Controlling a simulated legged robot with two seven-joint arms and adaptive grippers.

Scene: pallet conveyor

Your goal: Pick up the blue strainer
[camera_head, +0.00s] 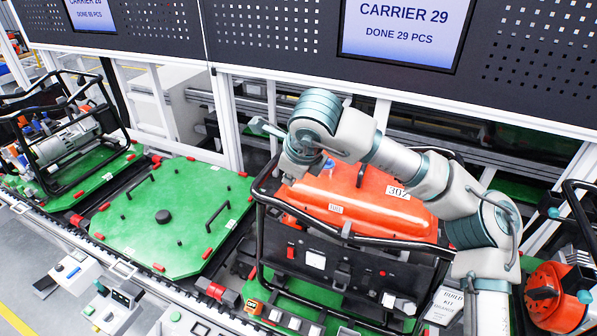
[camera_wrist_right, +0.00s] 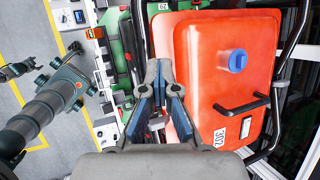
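The blue strainer (camera_wrist_right: 236,61) shows as a small round blue piece set in the top of the red tank (camera_wrist_right: 205,70). In the head view only a bit of blue (camera_head: 328,164) shows beside my right wrist. My right gripper (camera_wrist_right: 159,68) is over the tank's edge in the wrist view, left of the strainer and apart from it.
A black tube frame (camera_head: 262,230) surrounds the tank, and a black handle (camera_wrist_right: 243,105) stands near the strainer. An empty green pallet (camera_head: 180,240) lies left. Another framed machine (camera_head: 70,140) stands far left. A dark screen panel (camera_head: 270,40) hangs behind.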

